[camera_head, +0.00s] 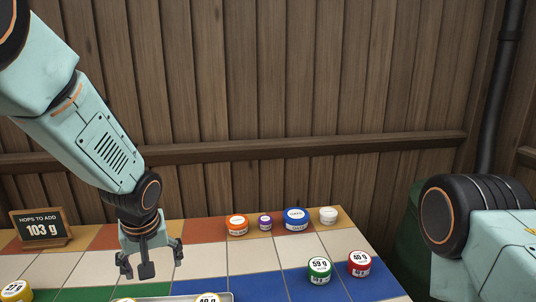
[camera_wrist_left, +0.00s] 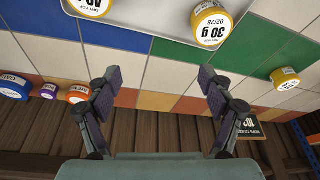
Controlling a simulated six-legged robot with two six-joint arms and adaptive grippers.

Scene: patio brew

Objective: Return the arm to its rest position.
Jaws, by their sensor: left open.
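My left arm comes in from the upper left in the head view. Its left gripper (camera_head: 150,264) points down over the left part of the tiled table (camera_head: 205,262), with its fingers apart and nothing between them. In the left wrist view the open left gripper (camera_wrist_left: 157,92) has only bare tiles between its fingers. My right arm shows only partly at the right edge of the head view, and its gripper is out of the picture.
A white tray (camera_wrist_left: 150,28) holds jars, including a yellow 30 g one (camera_wrist_left: 211,27). A sign reading 103 g (camera_head: 41,228) stands left. Orange (camera_head: 237,226), purple (camera_head: 265,223), blue (camera_head: 297,220), white (camera_head: 328,216), green (camera_head: 319,271) and red (camera_head: 360,265) jars stand right.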

